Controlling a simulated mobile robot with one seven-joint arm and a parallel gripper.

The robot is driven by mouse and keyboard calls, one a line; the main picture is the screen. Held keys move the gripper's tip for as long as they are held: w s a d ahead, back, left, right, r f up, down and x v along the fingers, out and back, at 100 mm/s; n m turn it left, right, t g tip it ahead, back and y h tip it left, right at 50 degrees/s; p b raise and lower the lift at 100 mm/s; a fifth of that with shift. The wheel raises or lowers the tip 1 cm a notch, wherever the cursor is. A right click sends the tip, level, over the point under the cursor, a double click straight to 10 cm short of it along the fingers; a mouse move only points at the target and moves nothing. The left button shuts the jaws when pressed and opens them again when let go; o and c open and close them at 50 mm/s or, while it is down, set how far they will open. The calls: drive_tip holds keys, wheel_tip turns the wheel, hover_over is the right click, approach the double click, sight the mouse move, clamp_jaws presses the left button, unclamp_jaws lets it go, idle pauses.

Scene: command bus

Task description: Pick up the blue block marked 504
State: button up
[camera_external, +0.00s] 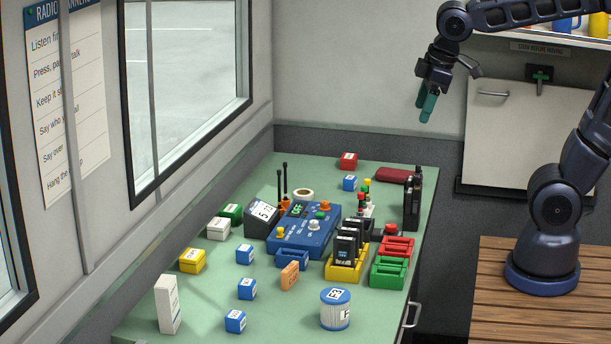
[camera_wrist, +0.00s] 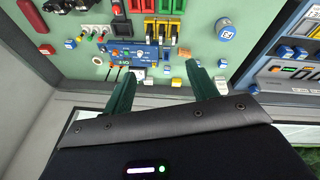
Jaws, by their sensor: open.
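Several small blue blocks with white labels sit on the green table. In the external view, one (camera_external: 349,184) is at the back near a red block, one (camera_external: 244,254) is left of the blue control box, and two more (camera_external: 246,289) (camera_external: 235,321) are toward the front. The labels are too small to read, so I cannot tell which is 504. In the wrist view, blue blocks show at the left (camera_wrist: 71,44) and right of centre (camera_wrist: 221,63). My gripper (camera_external: 427,107) is open and empty, high above the table's back right. Its green fingers (camera_wrist: 161,88) are spread in the wrist view.
The blue control box (camera_external: 303,232) fills the table's middle, with upright antennas and radios (camera_external: 347,247) around it. Red and green racks (camera_external: 388,271) stand at the right. A cylindrical tin (camera_external: 335,309) and white box (camera_external: 168,304) are in front. Windows and wall bound the left.

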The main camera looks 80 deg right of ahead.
drive_tip(key=w+f+n+g+h, duration=0.15)
drive_tip(key=w+n, duration=0.25)
drive_tip(key=w, duration=1)
drive_tip(key=n+g+h, duration=0.2)
drive_tip(key=n, duration=0.9)
hover_over(245, 246)
drive_tip(key=a, duration=0.4)
wheel_tip(245, 246, down, 29)
drive_tip(key=shift+x, duration=5.25)
drive_tip(key=shift+s, duration=0.1)
drive_tip(key=c, duration=1.1)
drive_tip(key=shift+o, duration=0.2)
drive_tip(key=shift+r, duration=0.15)
